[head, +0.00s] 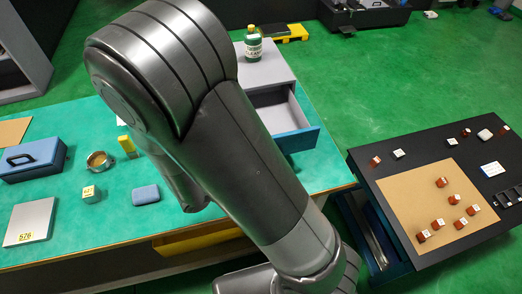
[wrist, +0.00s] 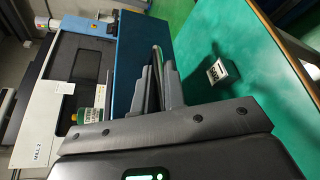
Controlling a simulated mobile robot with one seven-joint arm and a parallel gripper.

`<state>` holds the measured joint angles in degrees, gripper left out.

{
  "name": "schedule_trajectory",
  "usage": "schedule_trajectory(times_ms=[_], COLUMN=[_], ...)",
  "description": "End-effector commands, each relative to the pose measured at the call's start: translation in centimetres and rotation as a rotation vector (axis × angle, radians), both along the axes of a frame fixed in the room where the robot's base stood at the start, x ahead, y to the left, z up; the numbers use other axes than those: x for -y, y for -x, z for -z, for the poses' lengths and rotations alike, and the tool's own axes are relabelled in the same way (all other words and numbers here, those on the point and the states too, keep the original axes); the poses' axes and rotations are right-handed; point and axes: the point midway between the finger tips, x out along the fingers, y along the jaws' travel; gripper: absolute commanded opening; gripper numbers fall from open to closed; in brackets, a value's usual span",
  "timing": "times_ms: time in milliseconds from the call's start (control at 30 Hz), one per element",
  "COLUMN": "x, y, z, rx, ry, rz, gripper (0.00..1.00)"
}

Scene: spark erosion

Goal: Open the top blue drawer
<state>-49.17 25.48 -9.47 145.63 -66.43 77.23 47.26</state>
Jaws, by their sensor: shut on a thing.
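The grey drawer cabinet (head: 262,70) stands on the green worktable. Its blue drawer (head: 298,140) is pulled out in the head view, with part of its inside showing behind the blue front. In the wrist view the blue drawer front (wrist: 138,55) stands beside my gripper (wrist: 159,68). The grey fingers are shut on the dark drawer handle (wrist: 152,88), which lies between them. In the head view my arm hides the gripper, the handle and the left part of the drawer.
A green bottle (head: 253,44) stands on the cabinet. On the worktable (head: 110,215) are a blue toolbox (head: 32,160), a brass ring (head: 99,160), a blue-grey block (head: 146,194) and a small labelled block (head: 91,194). A black table (head: 395,175) with small parts stands at right.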

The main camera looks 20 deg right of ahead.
Motion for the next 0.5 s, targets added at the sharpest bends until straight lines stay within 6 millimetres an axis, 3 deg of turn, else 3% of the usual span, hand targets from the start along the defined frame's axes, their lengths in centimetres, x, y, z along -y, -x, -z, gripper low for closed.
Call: schedule_trajectory(times_ms=[333,367,500], x=[-0.12,-0.12,-0.1], y=[0.15,0.14,0.15], z=[0.04,0.04,0.03], rx=[0.0,0.0,0.0], ry=[-0.002,-0.002,-0.002], rz=[-0.002,-0.002,-0.001], gripper=[0.0,0.12,0.23])
